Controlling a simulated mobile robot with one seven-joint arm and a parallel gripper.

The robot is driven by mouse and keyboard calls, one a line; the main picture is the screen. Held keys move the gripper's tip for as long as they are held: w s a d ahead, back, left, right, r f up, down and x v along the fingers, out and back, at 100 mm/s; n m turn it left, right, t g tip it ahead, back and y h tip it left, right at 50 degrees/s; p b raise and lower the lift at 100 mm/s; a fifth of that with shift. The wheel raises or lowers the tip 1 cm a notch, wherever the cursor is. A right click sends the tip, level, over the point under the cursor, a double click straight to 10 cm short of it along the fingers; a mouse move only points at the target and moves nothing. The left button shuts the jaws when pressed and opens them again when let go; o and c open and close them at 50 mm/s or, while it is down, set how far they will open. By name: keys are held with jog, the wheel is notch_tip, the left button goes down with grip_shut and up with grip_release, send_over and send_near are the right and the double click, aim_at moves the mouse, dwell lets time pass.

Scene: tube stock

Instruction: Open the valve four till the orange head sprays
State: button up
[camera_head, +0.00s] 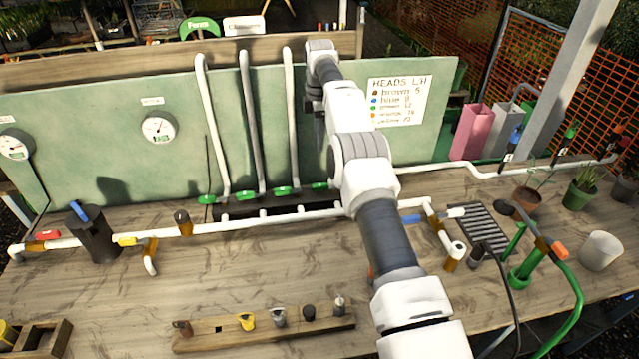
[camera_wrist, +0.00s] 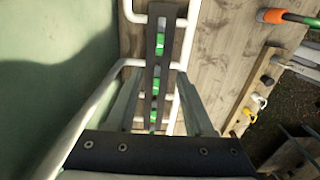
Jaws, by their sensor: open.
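A row of green valve handles sits on a dark manifold (camera_head: 265,206) at the foot of the green panel. The rightmost handle that shows (camera_head: 320,187) is beside my arm; no number is legible on any handle. In the wrist view, several green handles (camera_wrist: 160,46) lie along a dark strip, seen beyond and between my jaws. My gripper (camera_wrist: 159,80) is open and empty, apart from the handles. In the head view it is mostly hidden by my arm. An orange-tipped spray head (camera_head: 616,129) seems to hang on the right-hand pipe. No spray shows.
Upright pipes (camera_head: 247,120) rise close behind the handles. A gauge (camera_head: 159,127) and a heads chart (camera_head: 399,101) are on the panel. A green stand with an orange fitting (camera_head: 559,250), pots and a hose crowd the right. A wooden rack (camera_head: 265,328) lies in front.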

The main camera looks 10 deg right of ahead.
aim_at(320, 185)
notch_tip(320, 185, down, 16)
jog(key=b, duration=0.3)
jog(key=shift+f, duration=0.2)
grip_shut()
dwell(1.4)
